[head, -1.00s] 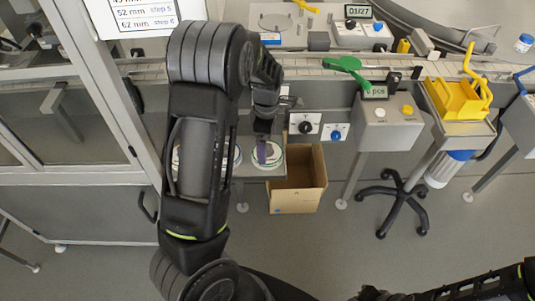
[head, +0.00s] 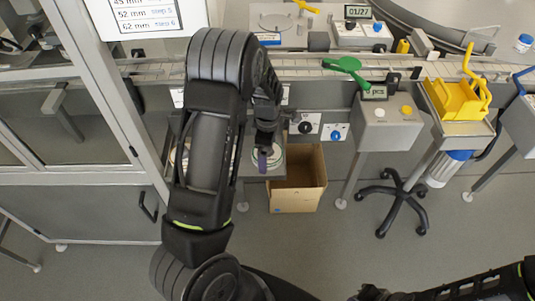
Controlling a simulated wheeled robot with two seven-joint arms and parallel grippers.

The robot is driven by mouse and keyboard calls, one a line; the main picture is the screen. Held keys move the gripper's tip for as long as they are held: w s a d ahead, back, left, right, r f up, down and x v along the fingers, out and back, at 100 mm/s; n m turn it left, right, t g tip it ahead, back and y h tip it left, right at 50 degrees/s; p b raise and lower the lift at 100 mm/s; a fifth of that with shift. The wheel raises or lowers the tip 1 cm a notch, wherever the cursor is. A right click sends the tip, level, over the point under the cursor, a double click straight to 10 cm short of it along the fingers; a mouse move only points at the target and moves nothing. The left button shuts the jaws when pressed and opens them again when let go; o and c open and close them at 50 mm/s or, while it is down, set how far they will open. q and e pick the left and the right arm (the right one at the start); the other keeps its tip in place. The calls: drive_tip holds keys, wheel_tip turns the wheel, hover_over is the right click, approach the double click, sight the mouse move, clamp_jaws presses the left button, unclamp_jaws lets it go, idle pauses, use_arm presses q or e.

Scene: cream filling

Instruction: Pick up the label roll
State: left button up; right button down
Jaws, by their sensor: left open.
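A label roll (head: 279,163), a pale disc with a greenish rim, lies on the small shelf below the conveyor. My left gripper (head: 263,160) is over this roll and hides part of it; a purple part shows at its tip. I cannot tell if the fingers touch the roll. The gripper is open. Another pale roll (head: 184,158) shows at the left of the shelf, mostly hidden behind my left arm. My right arm comes in at the lower right, and its dark end (head: 372,293) lies at the bottom edge, too cut off to read its jaws.
An open cardboard box (head: 297,198) stands on the floor just right of the shelf. Knob panels (head: 305,124) sit above the box. A grey control box (head: 387,128) and a yellow holder (head: 456,100) are further right. A glass-panelled cabinet frame (head: 118,120) stands at the left.

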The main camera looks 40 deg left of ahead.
use_arm(q)
drive_tip(key=shift+c, duration=0.3)
drive_tip(key=c, duration=1.2)
